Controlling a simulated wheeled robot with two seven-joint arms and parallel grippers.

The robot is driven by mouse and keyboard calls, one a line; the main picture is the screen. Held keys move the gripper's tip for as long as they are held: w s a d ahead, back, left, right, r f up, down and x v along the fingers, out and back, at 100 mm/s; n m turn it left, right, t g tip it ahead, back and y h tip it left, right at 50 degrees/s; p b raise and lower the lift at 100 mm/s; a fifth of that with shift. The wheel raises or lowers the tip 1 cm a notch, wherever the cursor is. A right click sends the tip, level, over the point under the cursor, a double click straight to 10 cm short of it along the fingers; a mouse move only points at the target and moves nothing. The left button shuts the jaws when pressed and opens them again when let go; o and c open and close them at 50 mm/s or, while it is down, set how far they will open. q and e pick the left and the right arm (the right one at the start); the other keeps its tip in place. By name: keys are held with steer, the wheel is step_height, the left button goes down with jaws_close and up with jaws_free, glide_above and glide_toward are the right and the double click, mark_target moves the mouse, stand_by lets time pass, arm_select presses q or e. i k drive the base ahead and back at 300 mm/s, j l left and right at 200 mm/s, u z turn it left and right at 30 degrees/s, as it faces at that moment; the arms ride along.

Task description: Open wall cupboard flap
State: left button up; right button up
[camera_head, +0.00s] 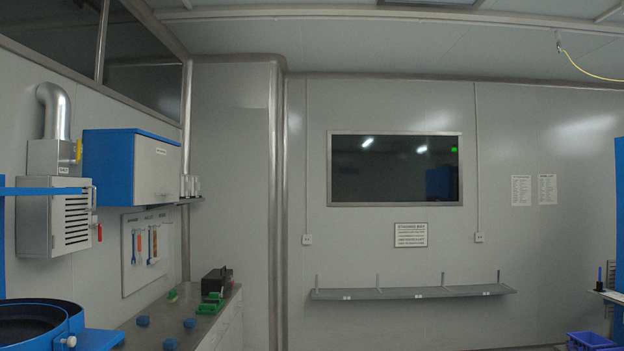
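The wall cupboard (118,166) hangs on the left wall, with a blue body and blue top edge. Its light grey flap (157,171) faces right and looks closed. A small dark mark, perhaps a label or handle, shows near the flap's upper part, and a tiny one at its lower edge. Neither of my grippers is in view, so their states do not show.
A grey vented box (68,218) with a pipe is left of the cupboard. Below are a tool board (147,250) and a counter (160,325) holding blue and green pieces and a black box (214,282). A blue round bowl (35,322) stands front left.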

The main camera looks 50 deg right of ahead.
mark_target(156, 179)
steer(key=z, duration=1.05)
steer(key=i+z, duration=0.4)
steer(key=i, duration=0.75)
steer(key=l, duration=0.1)
